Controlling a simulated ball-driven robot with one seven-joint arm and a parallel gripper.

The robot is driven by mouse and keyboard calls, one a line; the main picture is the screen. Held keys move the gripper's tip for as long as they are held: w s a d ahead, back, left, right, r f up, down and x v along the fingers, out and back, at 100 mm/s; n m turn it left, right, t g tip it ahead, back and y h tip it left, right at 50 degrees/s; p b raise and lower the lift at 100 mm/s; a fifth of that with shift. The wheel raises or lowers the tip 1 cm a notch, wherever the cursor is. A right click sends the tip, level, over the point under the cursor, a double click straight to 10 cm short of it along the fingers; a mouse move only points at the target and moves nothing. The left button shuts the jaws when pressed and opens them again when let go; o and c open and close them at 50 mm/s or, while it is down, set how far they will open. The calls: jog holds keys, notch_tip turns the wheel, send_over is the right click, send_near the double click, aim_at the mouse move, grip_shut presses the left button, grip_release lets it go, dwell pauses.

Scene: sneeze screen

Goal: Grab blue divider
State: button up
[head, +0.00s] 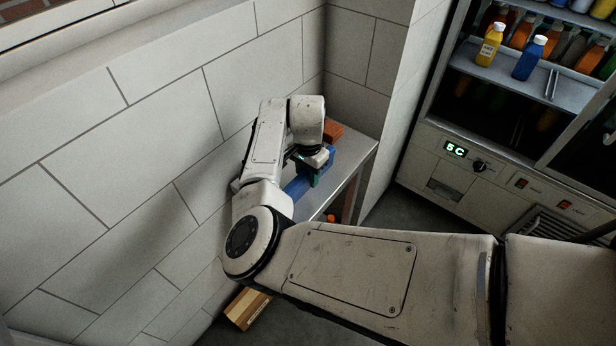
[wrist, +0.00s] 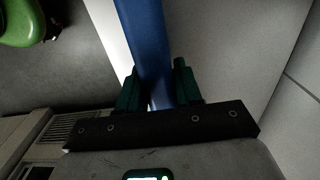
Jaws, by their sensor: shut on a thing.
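The blue divider (head: 298,187) is a long blue bar over the pale shelf by the wall, partly hidden behind my arm in the head view. In the wrist view the blue divider (wrist: 146,45) runs from the top edge down between the green fingers. My gripper (wrist: 156,90) is shut on it, with one finger on each side. In the head view my gripper (head: 314,176) points down at the divider and is partly covered by my wrist. I cannot tell whether the divider touches the shelf.
The pale shelf (head: 350,165) stands in the corner against the tiled wall, with a reddish-brown block (head: 333,131) at its back. A cardboard box (head: 246,308) is on the floor below. A drinks fridge (head: 520,130) stands at right. A green object (wrist: 20,22) shows in the wrist view.

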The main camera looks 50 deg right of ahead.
jog(key=shift+r, duration=0.1)
grip_shut()
jog(key=shift+r, duration=0.55)
jog(key=s+r, duration=1.1)
jog(key=s, duration=0.3)
jog(key=shift+d+r, duration=0.2)
jog(key=shift+r, duration=0.2)
